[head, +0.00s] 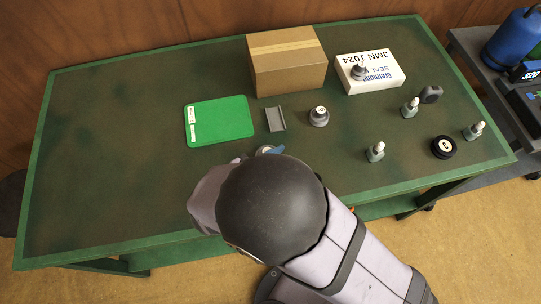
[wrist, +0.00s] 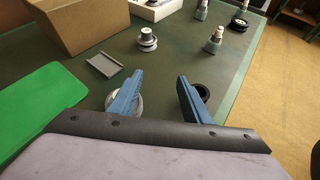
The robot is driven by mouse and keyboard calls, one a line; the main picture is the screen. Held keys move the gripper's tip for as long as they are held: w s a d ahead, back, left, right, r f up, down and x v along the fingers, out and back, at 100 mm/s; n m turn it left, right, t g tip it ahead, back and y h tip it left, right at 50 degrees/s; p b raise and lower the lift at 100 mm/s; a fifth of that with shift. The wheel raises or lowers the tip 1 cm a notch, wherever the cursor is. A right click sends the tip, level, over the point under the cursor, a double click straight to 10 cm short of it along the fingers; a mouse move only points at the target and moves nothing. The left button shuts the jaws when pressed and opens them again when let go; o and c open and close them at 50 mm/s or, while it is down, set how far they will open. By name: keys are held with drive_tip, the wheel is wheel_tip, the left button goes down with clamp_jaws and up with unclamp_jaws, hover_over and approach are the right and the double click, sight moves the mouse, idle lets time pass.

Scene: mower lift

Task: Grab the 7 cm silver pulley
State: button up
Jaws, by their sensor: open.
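A silver stepped pulley (head: 319,117) stands on the green table right of a grey bracket; it also shows in the wrist view (wrist: 147,40). A similar grey pulley (head: 358,72) sits on the white box. A silver round part (wrist: 136,110) lies partly hidden beneath my left finger, and a dark ring (wrist: 203,92) shows behind my right finger. I cannot tell which piece measures 7 cm. My gripper (wrist: 160,80) has two blue fingers spread apart with nothing between them. It is nearer than the upright silver pulley. In the head view my arm hides most of it.
A cardboard box (head: 287,65) and a white box (head: 385,78) stand at the back. A green tray (head: 218,120) and the grey bracket (head: 275,119) lie mid-table. Several grey white-topped pieces (head: 375,152) and a black wheel (head: 443,148) stand right. The table's left half is clear.

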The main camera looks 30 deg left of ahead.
drive_tip(key=s+a+n+y, duration=0.1)
drive_tip(key=a, duration=0.1)
drive_tip(key=s+a+n+t+y, duration=0.1)
drive_tip(key=s+a, duration=0.1)
drive_tip(key=s+a+n+y, duration=0.1)
drive_tip(key=s+a+n, duration=0.1)
drive_tip(key=shift+s+f+y, duration=0.1)
drive_tip(key=shift+f+y, duration=0.2)
drive_tip(key=shift+d+p+x, duration=0.15)
drive_tip(key=shift+p+x, duration=0.4)
drive_tip(key=shift+x, duration=0.95)
drive_tip(key=shift+d+p+x, duration=0.15)
drive_tip(key=shift+p+x, duration=0.35)
drive_tip(key=shift+x, duration=1.75)
clamp_jaws()
